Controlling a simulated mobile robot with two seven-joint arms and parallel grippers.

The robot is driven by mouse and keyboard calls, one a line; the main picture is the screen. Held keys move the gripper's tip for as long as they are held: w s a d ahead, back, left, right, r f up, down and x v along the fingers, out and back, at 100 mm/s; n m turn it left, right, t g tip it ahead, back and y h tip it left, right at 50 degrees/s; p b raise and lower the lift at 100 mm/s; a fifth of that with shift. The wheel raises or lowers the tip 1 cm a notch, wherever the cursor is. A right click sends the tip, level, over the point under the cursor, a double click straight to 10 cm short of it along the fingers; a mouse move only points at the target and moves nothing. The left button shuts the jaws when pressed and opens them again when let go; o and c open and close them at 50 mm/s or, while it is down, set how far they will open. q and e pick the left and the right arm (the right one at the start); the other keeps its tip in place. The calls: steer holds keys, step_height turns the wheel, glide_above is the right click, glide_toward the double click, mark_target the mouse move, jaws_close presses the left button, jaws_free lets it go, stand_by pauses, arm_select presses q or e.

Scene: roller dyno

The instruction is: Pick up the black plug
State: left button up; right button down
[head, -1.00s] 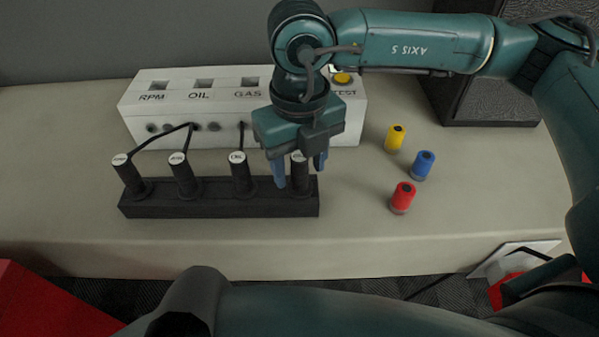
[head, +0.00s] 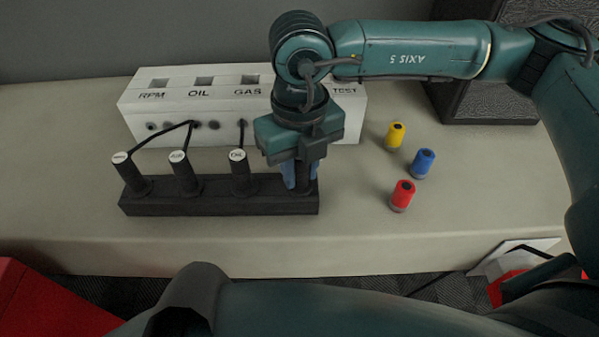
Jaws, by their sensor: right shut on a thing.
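Several black plugs with white caps stand upright in a row in a black rack (head: 220,206) on the bench. The rightmost black plug (head: 303,182) sits at the rack's right end, mostly covered by my right gripper (head: 301,179). My right gripper points down from above, its blue fingers shut on that plug, which still looks seated in the rack. Its cap is hidden under the gripper. The other black plugs stand at the left (head: 132,174), next to it (head: 185,174) and in the middle (head: 239,173). My left gripper is not in view.
A white test box (head: 190,105) labelled RPM, OIL, GAS and TEST stands behind the rack, with cables from its sockets. Yellow (head: 395,137), blue (head: 423,163) and red (head: 402,196) cylinders stand to the right. A dark box (head: 480,85) is at the back right.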

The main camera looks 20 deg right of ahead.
steer(key=shift+r, duration=0.1)
step_height(320, 180, up, 10)
steer(key=shift+r, duration=0.2)
step_height(320, 180, up, 5)
steer(key=p, duration=0.2)
steer(key=shift+p, duration=0.4)
steer(key=shift+f, duration=0.1)
